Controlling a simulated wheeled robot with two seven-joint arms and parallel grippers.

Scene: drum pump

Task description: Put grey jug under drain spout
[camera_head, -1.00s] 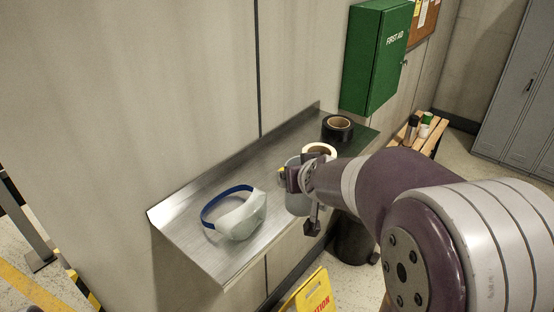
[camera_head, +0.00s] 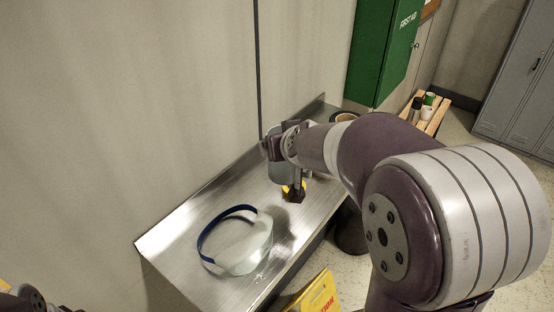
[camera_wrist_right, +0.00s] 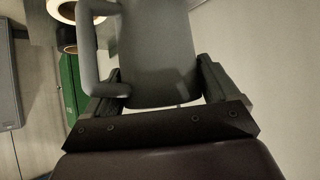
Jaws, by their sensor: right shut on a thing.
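The grey jug (camera_head: 281,172) is held by my right gripper (camera_head: 284,143) above the metal shelf, partly hidden behind the hand. In the right wrist view the jug (camera_wrist_right: 160,50) sits between the two fingers of my right gripper (camera_wrist_right: 158,88), which are shut on it. Its handle shows on the left side of that view. The drain spout is not in view. A bit of my left arm shows at the bottom left corner of the head view; its fingers do not show.
A face shield with a blue band (camera_head: 240,245) lies on the near part of the metal shelf (camera_head: 180,240). A small yellow thing (camera_head: 288,188) shows below the jug. A green first aid cabinet (camera_head: 375,55) hangs beyond. A yellow caution sign (camera_head: 318,297) stands below the shelf's front edge.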

